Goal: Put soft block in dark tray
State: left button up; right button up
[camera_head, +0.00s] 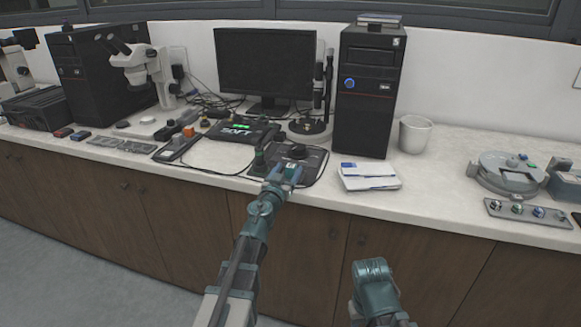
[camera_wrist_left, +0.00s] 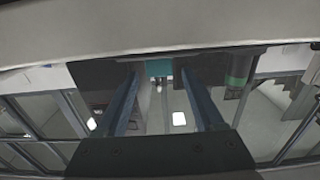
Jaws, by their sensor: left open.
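My left gripper (camera_head: 287,171) is open above the bench's front edge, beside a dark tray-like pad (camera_head: 313,164). In the left wrist view its two blue fingers (camera_wrist_left: 160,82) stand apart. A small teal block-like piece (camera_wrist_left: 159,67) shows between their tips, apparently not gripped; I cannot tell if it is the soft block. A dark green cylinder (camera_wrist_left: 239,72) stands to the right there. In the head view an upright dark green part (camera_head: 259,160) is just left of the gripper. Only a teal link of my right arm shows, at the lower right.
A black box with green lights (camera_head: 238,130) and an orange block (camera_head: 188,131) lie left of the pad. White-blue boxes (camera_head: 368,177), a black tower (camera_head: 366,105) and a white cup (camera_head: 415,134) stand to the right. The counter between the cup and the grey press (camera_head: 507,172) is clear.

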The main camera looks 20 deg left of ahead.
pick_arm(q)
jog(key=s, duration=0.9)
jog(key=shift+a, duration=0.15)
notch_tip(320, 180, up, 5)
jog(key=a+n+g+y+p, duration=0.1)
jog(key=n+g+y+p, duration=0.15)
jog(key=y+p, duration=0.35)
jog(key=s+d+f+m+g+h+p, duration=0.2)
jog(key=s+d+g+p, duration=0.5)
jog(key=s, duration=0.5)
jog(key=s+d+f+m+g+h+p, duration=0.2)
jog(key=s+d+f+m+g+p, duration=0.2)
jog(key=s+d+g+p, duration=0.3)
jog(key=s+d+g, duration=0.1)
jog(key=s+d, duration=0.3)
jog(key=s, duration=0.1)
jog(key=shift+s+f+g, duration=0.15)
jog(key=shift+f+g, duration=0.15)
jog(key=shift+g, duration=0.05)
